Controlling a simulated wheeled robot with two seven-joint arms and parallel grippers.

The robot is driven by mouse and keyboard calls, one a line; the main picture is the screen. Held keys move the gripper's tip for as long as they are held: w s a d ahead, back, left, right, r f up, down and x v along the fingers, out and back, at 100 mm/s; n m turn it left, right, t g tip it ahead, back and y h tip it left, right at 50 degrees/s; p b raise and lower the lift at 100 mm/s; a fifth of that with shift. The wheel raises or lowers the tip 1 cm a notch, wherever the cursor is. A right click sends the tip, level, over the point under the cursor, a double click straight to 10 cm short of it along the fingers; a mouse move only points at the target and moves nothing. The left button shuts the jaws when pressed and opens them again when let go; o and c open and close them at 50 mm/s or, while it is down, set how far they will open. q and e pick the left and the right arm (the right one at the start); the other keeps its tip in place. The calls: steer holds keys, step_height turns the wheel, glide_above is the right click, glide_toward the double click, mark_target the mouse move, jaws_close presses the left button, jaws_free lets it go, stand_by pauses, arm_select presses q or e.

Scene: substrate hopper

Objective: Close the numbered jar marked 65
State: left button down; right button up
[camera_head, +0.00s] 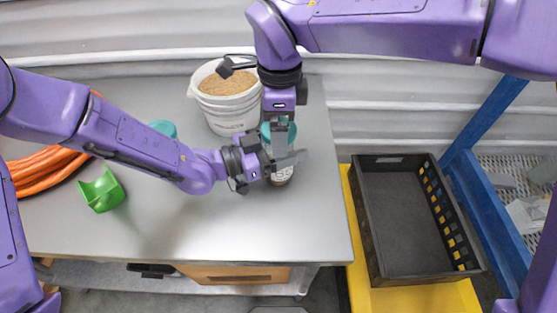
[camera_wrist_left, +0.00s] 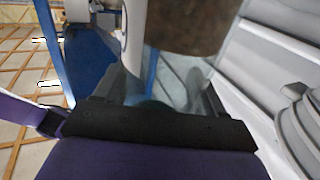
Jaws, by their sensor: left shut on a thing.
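A clear jar (camera_head: 283,176) with a white label and dark digits, too small to read surely, stands near the right side of the grey table. My left gripper (camera_head: 282,160) is shut on it from the left. In the left wrist view a glassy body (camera_wrist_left: 178,85) is between the fingers, with a brown part above. A teal lid (camera_head: 291,133) shows just above the jar, partly hidden by my right gripper (camera_head: 280,128), which points down there. Whether its jaws are closed on the lid, and whether the lid touches the jar, is not clear.
A white bucket (camera_head: 228,118) of brown grain stands behind the jar, a dark-handled tool over it. A green scoop (camera_head: 101,190), an orange hose (camera_head: 45,168) and another teal object (camera_head: 163,128) are at left. A black crate (camera_head: 400,215) is off the table at right. The table front is clear.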

steer(key=c, duration=1.1)
steer(key=m, duration=0.3)
steer(key=o, duration=1.2)
steer(key=shift+r, duration=2.3)
steer(key=shift+c, duration=0.5)
